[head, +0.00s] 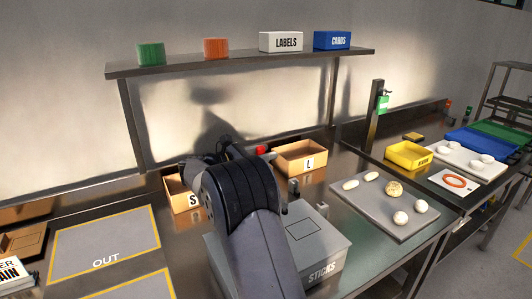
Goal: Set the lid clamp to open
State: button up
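A grey box marked STICKS (322,262) stands on the steel bench, right of my arm, with a flat grey lid (318,222) on it. A small grey upright piece (293,188) stands at the box's back edge; it may be the lid clamp, but its setting cannot be made out. A small red piece (262,150) shows just behind my arm; I cannot tell what it belongs to. My arm covers the left part of the box. My gripper is hidden behind the arm, so its fingers do not show.
Cardboard boxes marked S (172,186) and L (320,160) stand behind my arm. A grey tray (372,208) with several dough pieces lies right of the STICKS box. A shelf (240,62) spans the back. The OUT mat (128,236) at left is clear.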

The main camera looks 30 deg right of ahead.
jog(key=shift+d, duration=0.55)
grip_shut()
